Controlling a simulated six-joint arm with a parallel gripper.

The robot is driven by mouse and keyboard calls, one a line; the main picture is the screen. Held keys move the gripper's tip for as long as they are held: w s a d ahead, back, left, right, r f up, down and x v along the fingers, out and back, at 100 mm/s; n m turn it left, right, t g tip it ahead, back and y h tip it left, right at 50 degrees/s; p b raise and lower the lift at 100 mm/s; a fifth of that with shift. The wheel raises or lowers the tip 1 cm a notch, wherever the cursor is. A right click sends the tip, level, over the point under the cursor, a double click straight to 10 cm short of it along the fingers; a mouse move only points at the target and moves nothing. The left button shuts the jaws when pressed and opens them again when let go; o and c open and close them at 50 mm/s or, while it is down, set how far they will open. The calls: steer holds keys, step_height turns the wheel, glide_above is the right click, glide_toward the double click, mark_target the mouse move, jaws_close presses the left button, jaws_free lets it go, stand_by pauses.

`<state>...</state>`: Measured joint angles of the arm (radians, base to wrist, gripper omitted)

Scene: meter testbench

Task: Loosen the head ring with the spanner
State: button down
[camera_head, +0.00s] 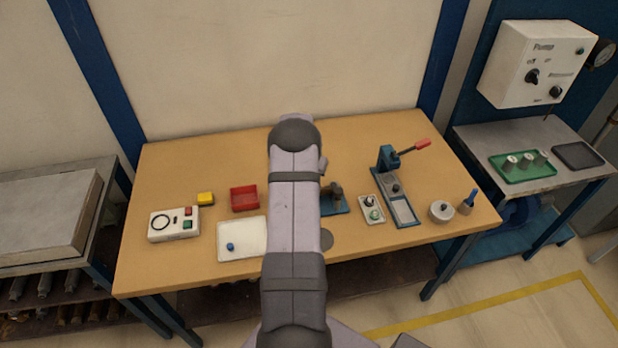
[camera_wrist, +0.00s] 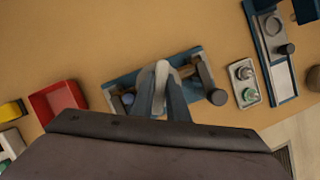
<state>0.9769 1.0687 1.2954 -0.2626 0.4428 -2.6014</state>
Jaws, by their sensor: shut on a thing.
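In the wrist view my gripper (camera_wrist: 165,90) points down over a blue fixture (camera_wrist: 196,53), its fingers close together. It is shut on a pale grey piece (camera_wrist: 162,69) that looks like the spanner, mostly hidden by the fingers. A dark grey-brown part with a round end (camera_wrist: 217,97) stands on the fixture just right of the fingers. I cannot make out the head ring, or whether the spanner touches it. In the head view my arm covers the gripper and much of the blue fixture (camera_head: 335,208); the dark part (camera_head: 336,190) shows beside the arm.
A red bin (camera_head: 244,198), yellow block (camera_head: 205,198), white tray (camera_head: 242,241) and tester box (camera_head: 174,224) lie left. A small tray of parts (camera_head: 371,209) and a blue lever press (camera_head: 395,190) stand right. The back of the table is clear.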

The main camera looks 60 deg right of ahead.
steer(key=shift+r, duration=0.25)
stand_by(0.8)
steer(key=shift+d+f, duration=0.1)
steer(key=shift+f, duration=0.1)
stand_by(0.9)
steer(key=shift+m, duration=0.4)
stand_by(0.9)
stand_by(0.9)
steer(key=c, duration=1.6)
jaws_free()
steer(key=shift+c, duration=0.2)
steer(key=shift+f, duration=0.1)
jaws_close()
